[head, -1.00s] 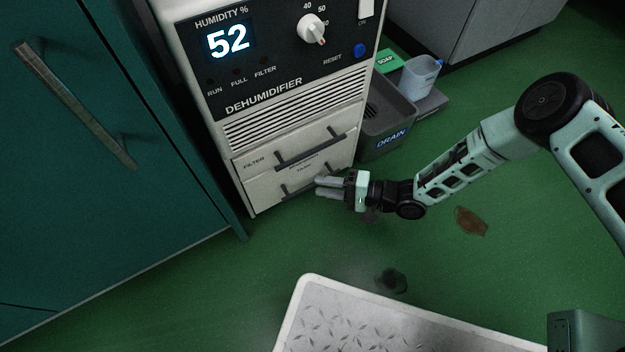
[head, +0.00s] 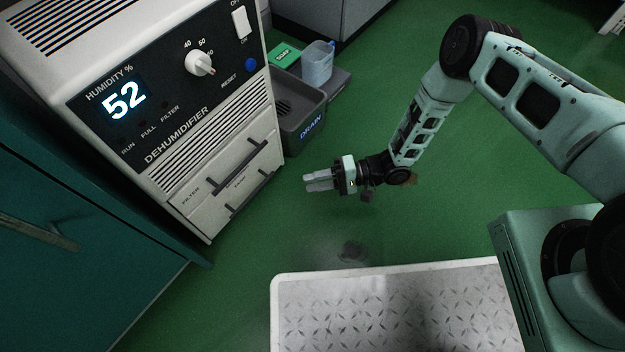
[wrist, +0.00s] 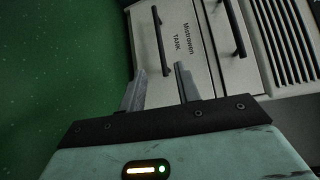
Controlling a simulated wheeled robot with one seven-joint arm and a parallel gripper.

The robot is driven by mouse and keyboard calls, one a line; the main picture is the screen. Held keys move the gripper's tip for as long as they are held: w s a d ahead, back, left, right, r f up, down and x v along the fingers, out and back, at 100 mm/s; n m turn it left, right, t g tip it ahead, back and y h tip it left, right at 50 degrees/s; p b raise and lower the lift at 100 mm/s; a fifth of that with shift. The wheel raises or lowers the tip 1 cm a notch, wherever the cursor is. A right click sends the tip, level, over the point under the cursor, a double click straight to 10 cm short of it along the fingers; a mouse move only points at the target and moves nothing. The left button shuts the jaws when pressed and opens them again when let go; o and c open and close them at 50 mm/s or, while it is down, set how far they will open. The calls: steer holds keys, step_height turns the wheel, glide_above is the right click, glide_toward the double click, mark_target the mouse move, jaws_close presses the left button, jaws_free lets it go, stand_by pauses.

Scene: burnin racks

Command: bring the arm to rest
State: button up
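My gripper (head: 306,182) hangs in free air over the green floor, to the right of the dehumidifier's lower front. In the wrist view its two grey fingertips (wrist: 159,72) stand apart with nothing between them. The dehumidifier (head: 205,130) is off-white with a dark panel reading 52. Its tank drawer handle (head: 252,195) and filter drawer handle (head: 240,167) are clear of my fingers, and both drawers look shut. In the wrist view the tank drawer front (wrist: 180,50) lies beyond the fingertips, with its dark handle near them in the picture.
A grey drain basin (head: 300,112) stands beside the dehumidifier, with a translucent jug (head: 317,62) and a green soap box (head: 285,54) behind. A teal cabinet (head: 60,260) is at left. A white-edged tread-plate platform (head: 390,310) lies in front. Open floor surrounds my gripper.

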stand_by(0.3)
steer(key=w+a+r+n+t+h+p, duration=0.2)
steer(key=w+r+n+t+h, duration=0.15)
steer(key=w+r, duration=0.7)
step_height(320, 180, up, 14)
steer(key=w+d+t+h+p, duration=0.1)
steer(key=w+h+p, duration=0.15)
steer(key=h, duration=0.35)
steer(key=s+d+r+n+h+p, duration=0.2)
steer(key=s+d+r, duration=0.2)
steer(key=s+r, duration=0.4)
steer(key=s+d+r+n+h+p, duration=0.1)
steer(key=s+d+r+h, duration=0.2)
steer(key=s+r, duration=0.6)
steer(key=s+d+r+n+g+h+p, duration=0.1)
steer(key=s+d+r, duration=0.1)
steer(key=s+r, duration=0.25)
steer(key=s+d+r+n+g+p, duration=0.1)
steer(key=s+d+r+g, duration=0.15)
steer(key=s, duration=0.35)
step_height(320, 180, up, 39)
steer(key=p, duration=3.8)
steer(key=shift+s+d, duration=0.15)
steer(key=shift+s, duration=0.3)
steer(key=shift+f, duration=0.1)
